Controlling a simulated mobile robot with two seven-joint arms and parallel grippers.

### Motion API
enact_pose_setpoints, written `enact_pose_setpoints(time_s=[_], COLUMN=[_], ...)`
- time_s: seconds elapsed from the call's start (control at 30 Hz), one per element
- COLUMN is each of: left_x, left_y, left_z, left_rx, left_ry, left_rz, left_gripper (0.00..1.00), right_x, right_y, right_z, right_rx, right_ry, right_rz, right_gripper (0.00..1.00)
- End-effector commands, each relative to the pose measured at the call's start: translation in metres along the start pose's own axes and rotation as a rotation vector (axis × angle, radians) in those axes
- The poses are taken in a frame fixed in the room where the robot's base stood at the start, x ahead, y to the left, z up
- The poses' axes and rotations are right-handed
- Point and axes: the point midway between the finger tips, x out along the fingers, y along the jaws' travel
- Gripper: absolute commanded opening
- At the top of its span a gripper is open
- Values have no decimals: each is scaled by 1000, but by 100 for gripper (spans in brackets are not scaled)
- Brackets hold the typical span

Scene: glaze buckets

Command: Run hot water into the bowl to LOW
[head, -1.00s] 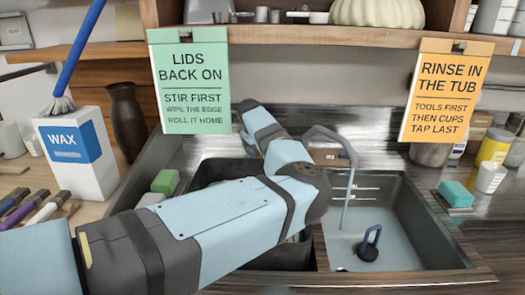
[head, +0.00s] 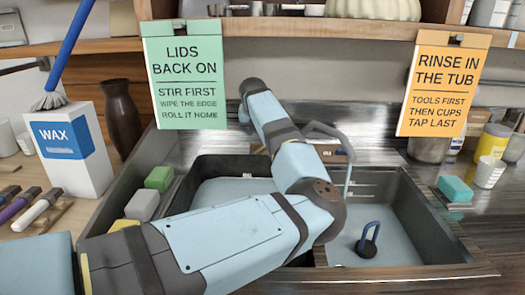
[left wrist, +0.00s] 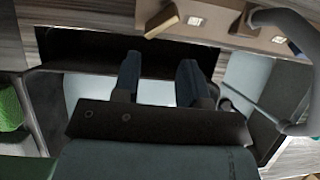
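The bowl, a grey right-hand sink basin (head: 400,235), has pale level marks on its back wall; their words are too small to read. A dark plug with a blue loop handle (head: 369,241) stands on its floor. The grey spout (head: 335,131) arches over the bowl; a thin pale line like a water stream runs below it, partly hidden by my left arm. In the left wrist view my left gripper (left wrist: 160,78) is open and empty, fingers apart. A wooden-coloured tap lever (left wrist: 162,19) lies beyond the fingertips, not between them. My right gripper is out of view.
A left basin (head: 225,165) lies beneath my arm. Green (head: 159,178) and pale (head: 142,205) sponges sit on its left edge. A wax box (head: 65,145) stands left. Green (head: 183,75) and orange (head: 443,85) signs hang from the shelf. A teal sponge (head: 455,188) lies right.

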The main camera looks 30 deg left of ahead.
Motion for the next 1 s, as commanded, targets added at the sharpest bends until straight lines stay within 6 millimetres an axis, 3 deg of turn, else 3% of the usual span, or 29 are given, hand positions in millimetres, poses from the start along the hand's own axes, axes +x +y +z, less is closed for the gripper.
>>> enact_pose_setpoints(time_s=[0.1, 0.2, 0.33, 0.53, 0.77, 1.0], left_x=[-12, -24, -33, -25, 20, 30], left_y=[-9, -15, -20, -20, -15, -5], left_z=[-5, -6, -7, -6, -4, 1], left_rx=[330, 542, 702, 751, 749, 725], left_ry=[-15, -19, -15, -12, -11, -15], left_rz=[57, 92, 118, 125, 125, 128], left_gripper=[39, 39, 39, 39, 39, 39], right_x=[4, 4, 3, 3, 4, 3], right_y=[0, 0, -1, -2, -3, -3], right_z=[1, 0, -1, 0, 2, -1], right_rx=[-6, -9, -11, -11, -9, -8], right_ry=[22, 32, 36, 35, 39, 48], right_rz=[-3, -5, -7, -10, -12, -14], right_gripper=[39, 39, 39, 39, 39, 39])
